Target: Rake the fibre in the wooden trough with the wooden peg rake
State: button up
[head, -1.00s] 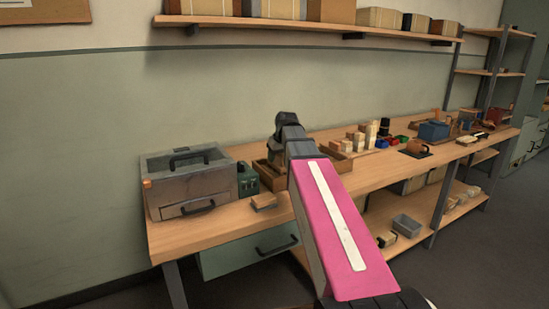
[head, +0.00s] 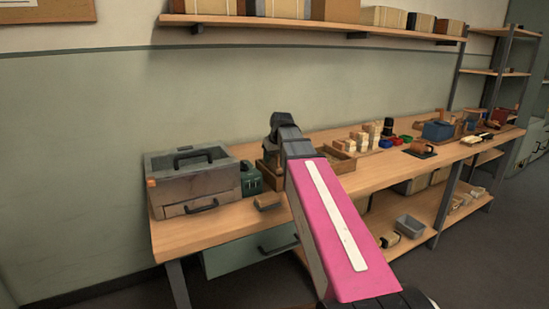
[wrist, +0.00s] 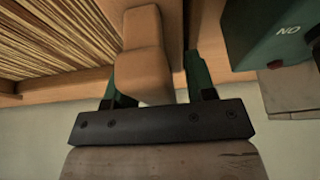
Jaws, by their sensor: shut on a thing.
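My gripper (wrist: 156,85) has green fingers in the wrist view and is shut on a pale wooden piece, the wooden peg rake (wrist: 141,68). The rake reaches up the picture along the edge of the wooden trough (wrist: 62,86). Its pegs are not visible, and I cannot tell whether it touches the trough. Straw-coloured fibre (wrist: 50,35) lies in strands inside the trough at upper left. In the head view my arm covers the gripper, the rake and much of the wooden boxes on the bench.
A green box (wrist: 268,30) stands close beside the trough; it also shows in the head view (head: 251,180). A grey toolbox (head: 190,180) stands left of it. A small wooden block (head: 267,201) lies near the bench's front edge. Blocks and tools crowd the bench rightwards.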

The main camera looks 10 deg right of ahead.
jog(key=shift+r, duration=4.55)
